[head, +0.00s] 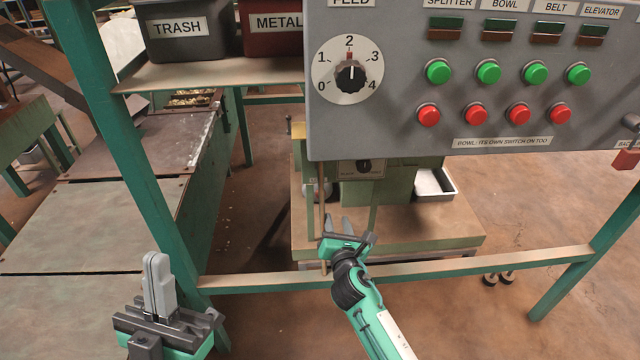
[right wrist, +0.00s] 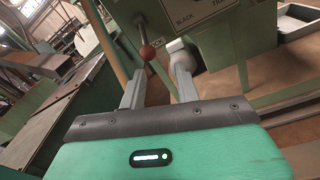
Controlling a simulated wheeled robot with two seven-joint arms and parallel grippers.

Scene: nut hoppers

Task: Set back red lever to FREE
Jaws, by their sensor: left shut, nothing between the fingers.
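My right gripper (head: 341,224) is open, below the control panel in front of the green machine. Its two fingers show apart in the right wrist view (right wrist: 160,84), with no visible grip on the knob. A red part (head: 627,159) with a partly cut-off label sits at the panel's right edge. My left gripper (head: 158,284) is shut and empty at lower left.
The grey control panel (head: 400,130) overhangs the machine, with a dial and green and red buttons. A green frame bar (head: 470,266) crosses in front. A TRASH bin (head: 190,45) and METAL bin stand on the shelf. A metal tray (head: 436,184) is at right of the machine.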

